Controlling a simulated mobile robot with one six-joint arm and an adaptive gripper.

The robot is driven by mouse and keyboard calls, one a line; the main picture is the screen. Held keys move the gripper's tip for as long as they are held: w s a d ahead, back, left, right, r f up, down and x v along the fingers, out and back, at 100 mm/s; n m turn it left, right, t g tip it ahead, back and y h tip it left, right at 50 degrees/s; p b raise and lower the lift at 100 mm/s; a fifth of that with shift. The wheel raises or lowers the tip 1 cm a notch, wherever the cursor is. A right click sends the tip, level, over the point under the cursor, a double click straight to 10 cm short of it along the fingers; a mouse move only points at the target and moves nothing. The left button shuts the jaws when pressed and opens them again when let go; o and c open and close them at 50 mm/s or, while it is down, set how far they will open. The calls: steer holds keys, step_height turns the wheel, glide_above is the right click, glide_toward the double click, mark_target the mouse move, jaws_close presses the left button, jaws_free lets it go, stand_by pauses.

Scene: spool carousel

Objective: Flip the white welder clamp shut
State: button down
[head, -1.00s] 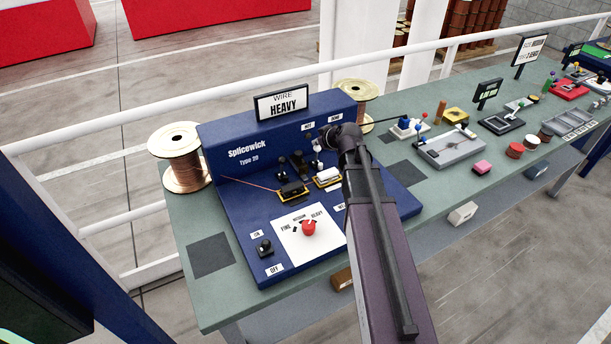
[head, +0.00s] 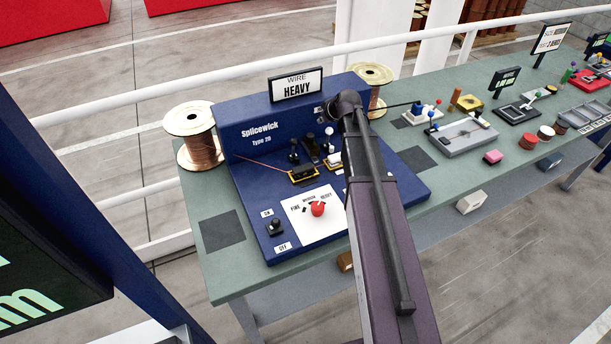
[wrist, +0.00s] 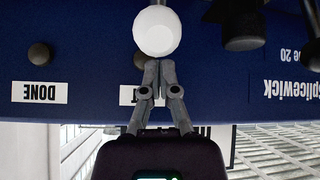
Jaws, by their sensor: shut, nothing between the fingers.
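The white welder clamp has a white ball knob (head: 329,131) on an upright-looking lever. Its pale yellow-edged base (head: 334,158) is partly hidden behind my arm. In the wrist view the white ball (wrist: 157,30) is large at the top centre. My gripper (wrist: 158,66) is shut and empty, its fingertips just below the ball in that picture; I cannot tell whether they touch it. In the head view my wrist hides the fingers. The black clamp (head: 303,173) stands left of the white one, with dark knobs behind it.
The blue Splicewick console (head: 262,150) carries a HEAVY sign (head: 297,85), a red dial knob (head: 317,208) and an ON/OFF switch (head: 275,227). A copper wire spool (head: 194,138) stands left, another spool (head: 374,85) behind.

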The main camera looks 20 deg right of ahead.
steer(key=r+p, duration=0.2)
steer(key=p, duration=0.1)
steer(key=s+d+r+g+p, duration=0.1)
steer(key=r+p, duration=0.2)
steer(key=s+r+g+p, duration=0.1)
steer(key=r+p, duration=0.1)
steer(key=p, duration=0.1)
steer(key=shift+s+d+r+h+p, duration=0.2)
steer(key=shift+r+h+p, duration=0.1)
steer(key=shift+r, duration=0.05)
steer(key=s+a+f+m+g, duration=0.1)
steer(key=s+a, duration=0.3)
steer(key=s, duration=0.4)
steer(key=s+a+f+m+g+h+b, duration=0.1)
steer(key=s+a+f+g, duration=0.1)
steer(key=s+a, duration=0.3)
steer(key=s+a+f+m+g+b, duration=0.1)
steer(key=s+a, duration=0.3)
steer(key=s, duration=0.8)
steer(key=shift+a+f+m+g+h, duration=0.2)
steer(key=shift+a+m+g+h, duration=0.15)
steer(key=shift+m+g, duration=0.4)
step_height(320, 180, down, 5)
steer(key=b, duration=0.5)
steer(key=shift+a, duration=0.1)
